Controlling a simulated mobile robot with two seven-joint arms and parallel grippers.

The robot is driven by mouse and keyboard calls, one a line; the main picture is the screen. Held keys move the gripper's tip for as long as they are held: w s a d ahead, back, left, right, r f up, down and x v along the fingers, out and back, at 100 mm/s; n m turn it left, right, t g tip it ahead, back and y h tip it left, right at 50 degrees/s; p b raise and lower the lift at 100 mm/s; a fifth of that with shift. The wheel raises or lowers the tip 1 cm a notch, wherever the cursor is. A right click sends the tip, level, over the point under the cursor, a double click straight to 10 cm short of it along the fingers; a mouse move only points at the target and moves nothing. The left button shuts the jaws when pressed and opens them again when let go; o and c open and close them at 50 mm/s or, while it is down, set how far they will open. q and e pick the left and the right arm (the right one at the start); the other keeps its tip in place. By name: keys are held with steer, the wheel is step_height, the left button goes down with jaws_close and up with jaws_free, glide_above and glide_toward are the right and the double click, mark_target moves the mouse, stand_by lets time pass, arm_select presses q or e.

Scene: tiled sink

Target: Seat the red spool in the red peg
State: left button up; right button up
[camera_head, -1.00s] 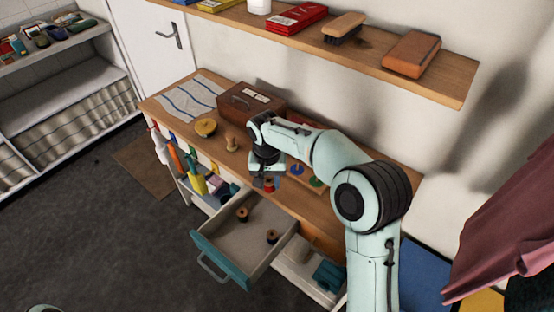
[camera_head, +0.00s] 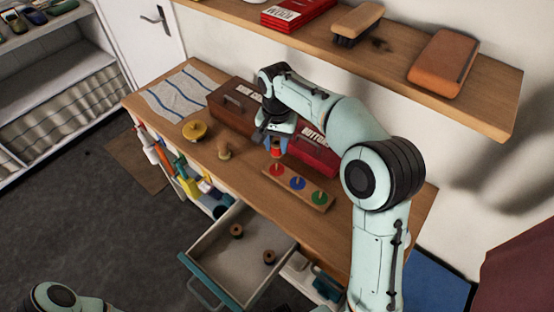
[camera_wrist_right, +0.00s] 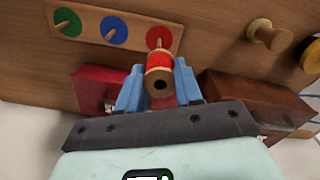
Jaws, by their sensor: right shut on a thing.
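My right gripper (camera_head: 276,145) is shut on the red spool (camera_head: 276,153), just above the pegboard. In the right wrist view the red spool (camera_wrist_right: 159,72) sits between the two blue fingers of the gripper (camera_wrist_right: 159,88), with its holed wooden end toward the camera. The red peg (camera_head: 277,169) stands on its red disc at the left end of the wooden pegboard (camera_head: 326,207), directly below the spool. In the wrist view the red peg (camera_wrist_right: 158,43) shows just beyond the spool, which partly hides its disc. My left gripper is out of view.
Blue (camera_head: 298,183) and green (camera_head: 319,198) pegs stand beside the red one. A red box (camera_head: 316,155) and a brown box (camera_head: 230,108) stand behind. A wooden knob (camera_head: 224,150) is at left. The open drawer (camera_head: 243,253) holds two spools. A shelf (camera_head: 480,95) hangs above.

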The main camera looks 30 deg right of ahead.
steer(key=shift+s+f, duration=0.15)
steer(key=shift+f, duration=0.45)
steer(key=shift+s+f, duration=0.15)
steer(key=shift+f, duration=0.45)
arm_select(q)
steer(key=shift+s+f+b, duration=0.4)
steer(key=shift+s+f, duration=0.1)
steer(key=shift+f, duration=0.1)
arm_select(e)
steer(key=shift+w+f, duration=0.15)
steer(key=shift+f, duration=2.4)
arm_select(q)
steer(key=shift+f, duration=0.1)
arm_select(e)
steer(key=shift+f, duration=0.15)
steer(key=o, duration=1)
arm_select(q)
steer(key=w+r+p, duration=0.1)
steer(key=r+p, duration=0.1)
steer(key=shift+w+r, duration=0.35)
arm_select(e)
step_height(320, 180, up, 12)
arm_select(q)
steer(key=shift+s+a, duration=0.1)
